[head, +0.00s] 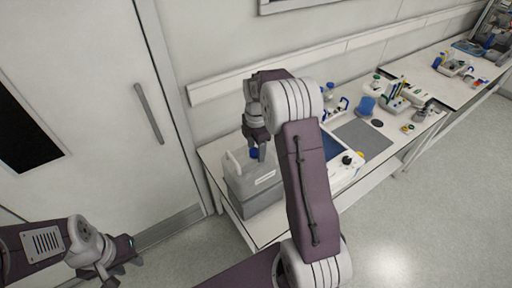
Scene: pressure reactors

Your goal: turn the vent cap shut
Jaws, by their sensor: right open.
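A grey container (262,188) with a pale handle stands at the left end of the near bench. A small blue cap (254,153) shows on its top; I take it for the vent cap. My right gripper (257,156) is open and points down at the cap, its fingertips right at it. I cannot tell whether they touch it, and part of the cap is hidden by the fingers. My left gripper (121,264) is low at the left, away from the bench, over the floor. Its jaws are too small and turned to read.
Right of the container, partly behind my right arm, is a white device with a blue-framed panel (331,145). Beyond are a grey mat (363,139), a blue cup (366,106) and several small items. A door (100,90) and wall stand behind. The floor at the right is clear.

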